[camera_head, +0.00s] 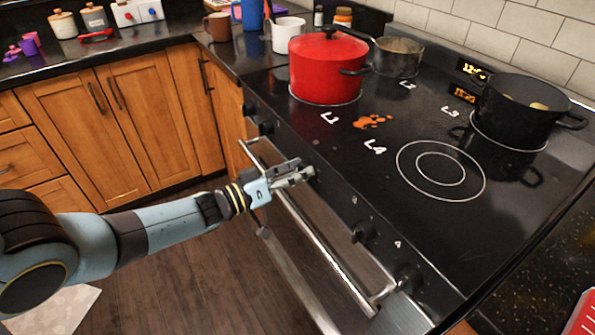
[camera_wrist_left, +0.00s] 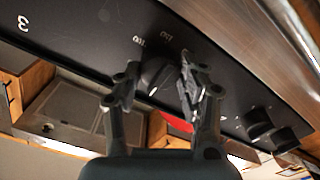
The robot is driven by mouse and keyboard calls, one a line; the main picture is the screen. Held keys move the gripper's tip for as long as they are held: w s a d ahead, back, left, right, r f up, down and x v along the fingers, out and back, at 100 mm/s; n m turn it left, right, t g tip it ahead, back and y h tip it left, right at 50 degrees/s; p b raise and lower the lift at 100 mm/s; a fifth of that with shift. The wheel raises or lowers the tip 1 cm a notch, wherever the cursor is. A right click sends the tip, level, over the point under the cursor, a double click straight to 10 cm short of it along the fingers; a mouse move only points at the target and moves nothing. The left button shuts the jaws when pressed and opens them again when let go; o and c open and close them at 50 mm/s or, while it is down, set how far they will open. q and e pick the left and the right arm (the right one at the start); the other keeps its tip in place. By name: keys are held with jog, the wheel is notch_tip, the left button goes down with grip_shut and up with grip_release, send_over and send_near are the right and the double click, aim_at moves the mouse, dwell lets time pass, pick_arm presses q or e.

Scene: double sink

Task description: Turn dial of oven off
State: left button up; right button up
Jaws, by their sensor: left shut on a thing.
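The oven and stove front has a black control panel (camera_head: 335,192) with several black knobs along it. My left gripper (camera_head: 305,174) is at the middle of this panel, above the oven door handle (camera_head: 325,252). In the left wrist view, a dark oven dial (camera_wrist_left: 157,76) sits between the two fingers, with small white numbers above it on the panel. The gripper is shut on this dial. In the head view the fingers hide the dial. My right gripper is not in view.
Other knobs sit nearby on the panel: two toward the front (camera_head: 363,233) and two toward the back (camera_head: 265,127). On the cooktop stand a red pot (camera_head: 325,70), a saucepan (camera_head: 398,58) and a black pot (camera_head: 515,110). The floor (camera_head: 200,275) before the oven is clear.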

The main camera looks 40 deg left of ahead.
pick_arm(q)
jog(key=shift+f, duration=0.1)
jog(key=o, duration=1.2)
jog(key=v, duration=1.2)
jog(key=shift+a, duration=0.1)
jog(key=shift+f, duration=0.1)
